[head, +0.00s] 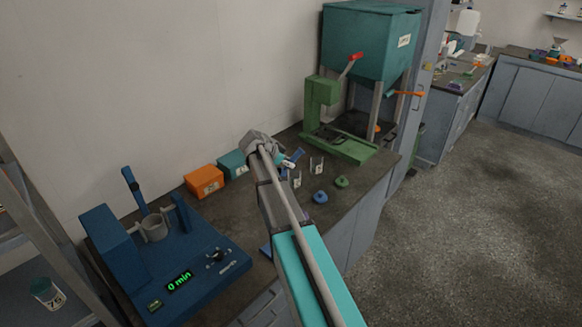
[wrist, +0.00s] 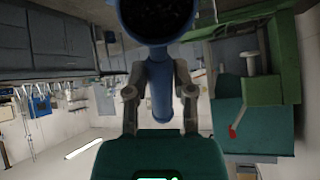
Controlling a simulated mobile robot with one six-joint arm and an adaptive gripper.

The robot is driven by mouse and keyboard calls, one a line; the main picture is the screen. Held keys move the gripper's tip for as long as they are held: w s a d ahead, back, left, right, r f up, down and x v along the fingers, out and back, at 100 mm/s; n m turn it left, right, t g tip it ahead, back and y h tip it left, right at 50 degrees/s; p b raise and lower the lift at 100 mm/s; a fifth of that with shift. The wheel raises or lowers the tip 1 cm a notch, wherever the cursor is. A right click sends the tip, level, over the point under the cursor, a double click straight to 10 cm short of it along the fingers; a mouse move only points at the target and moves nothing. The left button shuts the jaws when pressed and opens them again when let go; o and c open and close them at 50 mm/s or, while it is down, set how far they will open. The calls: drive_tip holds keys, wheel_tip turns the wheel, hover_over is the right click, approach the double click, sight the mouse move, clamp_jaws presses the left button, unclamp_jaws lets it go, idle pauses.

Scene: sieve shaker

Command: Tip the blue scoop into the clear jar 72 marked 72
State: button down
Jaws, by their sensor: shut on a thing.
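My gripper (wrist: 160,78) is shut on the handle of the blue scoop (wrist: 160,105) in the wrist view. The scoop's round cup is at the top edge of that view, partly cut off, with dark grainy material inside. In the head view my arm reaches over the bench, and a small blue piece, likely the scoop (head: 297,155), shows just right of the wrist. My fingers are mostly hidden there by my arm. I cannot make out the clear jar 72 in either view; a small pale shape beside the scoop is too small to tell.
An orange box (head: 204,181) and a teal box (head: 233,163) stand against the wall. A blue machine (head: 205,262) with a "0 min" display is at left. A green press (head: 325,115) stands beyond. Blue (head: 320,197) and green (head: 341,182) knobbed pieces lie near the bench edge. A jar marked 75 (head: 46,292) is on the left shelf.

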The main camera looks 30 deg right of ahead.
drive_tip(key=shift+w+a+r+h+b, duration=0.1)
drive_tip(key=shift+a+h+b, duration=0.35)
drive_tip(key=shift+h+b, duration=0.45)
drive_tip(key=shift+a+r+h+b, duration=0.1)
drive_tip(key=shift+a+h+b, duration=0.35)
drive_tip(key=shift+h+b, duration=0.4)
drive_tip(key=a+h+b, duration=0.1)
drive_tip(key=h+b, duration=0.1)
drive_tip(key=shift+w+a+n+b, duration=0.1)
drive_tip(key=shift+n+b, duration=0.2)
drive_tip(key=shift+b, duration=0.1)
drive_tip(key=a+h+b, duration=0.1)
drive_tip(key=h+b, duration=0.1)
drive_tip(key=b, duration=0.1)
drive_tip(key=a+h+b, duration=0.2)
drive_tip(key=b, duration=0.2)
drive_tip(key=a+n+h+b, duration=0.1)
drive_tip(key=h+b, duration=0.1)
drive_tip(key=b, duration=0.2)
drive_tip(key=shift+w+a+h, duration=0.15)
drive_tip(key=shift+w+h, duration=0.1)
drive_tip(key=shift+w, duration=0.05)
drive_tip(key=shift+a, duration=0.1)
drive_tip(key=shift+r, duration=0.1)
